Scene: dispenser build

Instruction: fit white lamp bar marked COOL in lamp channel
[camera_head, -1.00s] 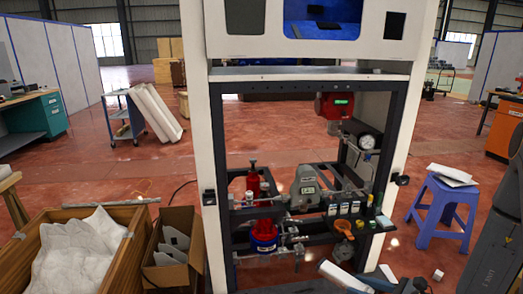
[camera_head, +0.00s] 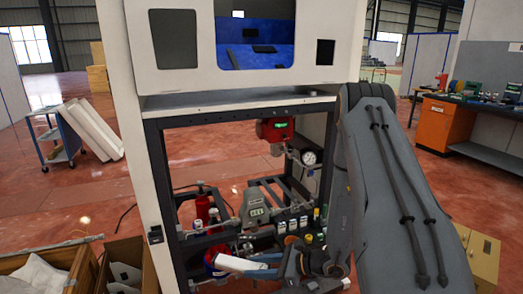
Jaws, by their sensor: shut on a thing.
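A white bar (camera_head: 240,264) with a bluish end shows low in the head view, in front of the frame's lower shelf. It lies roughly level, and any COOL marking is too small to read. My gripper (camera_head: 284,268) is shut on the bar's right end; the fingers are small and partly hidden. My grey arm comes down from the right and covers the right side of the dispenser frame (camera_head: 156,190). I cannot make out the lamp channel for certain; a dark crossbar (camera_head: 240,109) runs under the white upper cabinet.
Inside the frame are a red unit with a green display (camera_head: 276,130), a pressure gauge (camera_head: 309,157), a grey pump-like unit (camera_head: 255,208) and a red bottle (camera_head: 202,208). A wooden crate (camera_head: 85,270) and a cardboard box (camera_head: 148,268) stand lower left. The upper middle of the bay looks open.

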